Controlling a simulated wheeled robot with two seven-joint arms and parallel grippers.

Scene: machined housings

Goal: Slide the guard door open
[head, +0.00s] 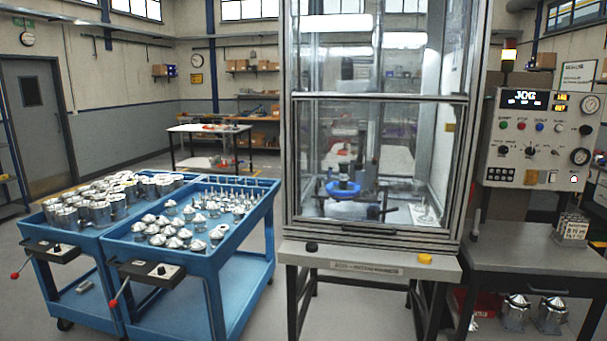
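The guard door (375,165) is a clear panel in a grey metal frame on the front of a tall machine enclosure (287,150). A horizontal frame bar (378,97) crosses it at about mid-height. The door's lower edge (370,236) sits down close to the machine's table, and the panel appears to cover the front opening. Through the panel I see a blue round part (343,189) on a fixture inside. Neither of my grippers shows in the head view.
The machine table (370,263) carries a black button and a yellow button. Two blue carts (225,275) with metal parts stand at the left. A control panel (540,140) and a grey side bench (530,258) are at the right.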

